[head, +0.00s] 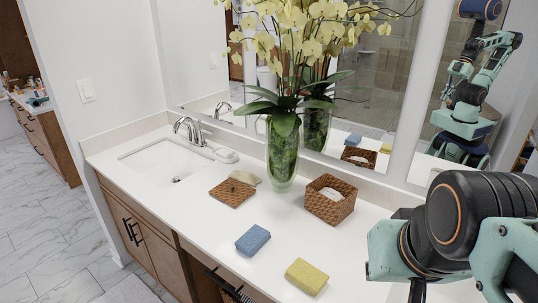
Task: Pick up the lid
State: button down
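A flat, square brown woven piece (231,194), which looks like the lid, lies on the white counter between the sink and the vase. A pale object (246,177) sits at its far edge, and I cannot tell if it rests on the lid or beside it. An open brown woven basket (328,206) with something whitish inside stands to the right, apart from the lid. My arm fills the lower right, well to the right of the lid. My gripper cannot be made out; it is hidden or below the frame.
A glass vase with yellow orchids (282,153) stands tall between lid and basket, near the mirror. A blue sponge (253,239) and a yellow sponge (307,276) lie towards the counter's front. The sink (165,160) and faucet (187,128) are left.

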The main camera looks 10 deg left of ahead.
aim_at(233, 192)
jog(key=k+l+z, duration=0.15)
jog(key=k+z, duration=0.25)
jog(key=k, duration=0.25)
jog(key=j+z, duration=0.15)
jog(key=z, duration=0.9)
jog(key=j, duration=0.8)
jog(key=i+j, duration=0.1)
jog(key=j, duration=0.7)
jog(key=j+u, duration=0.1)
jog(key=j, duration=0.7)
jog(key=i+j, duration=0.1)
jog(key=j, duration=0.65)
